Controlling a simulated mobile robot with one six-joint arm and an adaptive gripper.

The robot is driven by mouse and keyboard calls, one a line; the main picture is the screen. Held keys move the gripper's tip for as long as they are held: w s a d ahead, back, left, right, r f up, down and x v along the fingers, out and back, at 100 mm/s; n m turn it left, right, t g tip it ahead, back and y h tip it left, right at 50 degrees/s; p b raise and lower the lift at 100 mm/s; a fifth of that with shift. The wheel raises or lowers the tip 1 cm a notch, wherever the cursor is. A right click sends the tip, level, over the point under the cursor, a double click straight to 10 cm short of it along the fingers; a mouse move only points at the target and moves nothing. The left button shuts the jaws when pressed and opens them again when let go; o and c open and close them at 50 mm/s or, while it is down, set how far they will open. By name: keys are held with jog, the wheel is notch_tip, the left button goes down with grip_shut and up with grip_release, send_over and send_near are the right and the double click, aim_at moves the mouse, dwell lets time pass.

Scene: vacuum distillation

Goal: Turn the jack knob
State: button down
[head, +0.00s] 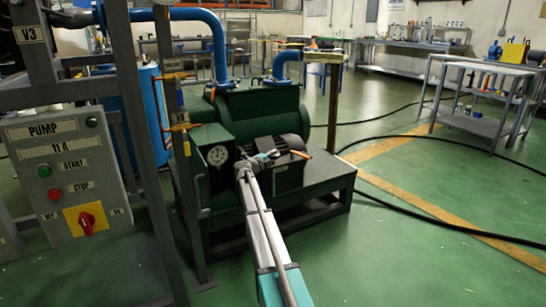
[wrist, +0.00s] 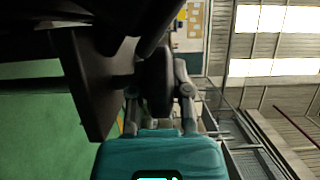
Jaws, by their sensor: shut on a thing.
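The jack knob (wrist: 157,75) is a dark round disc in the wrist view, on a dark shaft that runs off to the left. My gripper (wrist: 159,92) has one grey finger on each side of the knob, and the fingers are closed on it. In the head view my arm reaches forward from the bottom, and my gripper (head: 270,156) is at the front of the green pump unit, by the dark motor. I cannot make out the knob in the head view; my arm and gripper cover that area.
A grey pump control box (head: 66,172) is at the left on a metal frame. A grey table (head: 490,100) stands at the right. Black hoses cross the open green floor.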

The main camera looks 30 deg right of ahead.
dwell(0.3)
jog(key=c, duration=0.6)
grip_release()
jog(key=shift+o, duration=0.2)
jog(key=shift+s+n+t+y, duration=0.15)
jog(key=shift+n+t+y, duration=0.15)
jog(key=shift+n+t, duration=0.3)
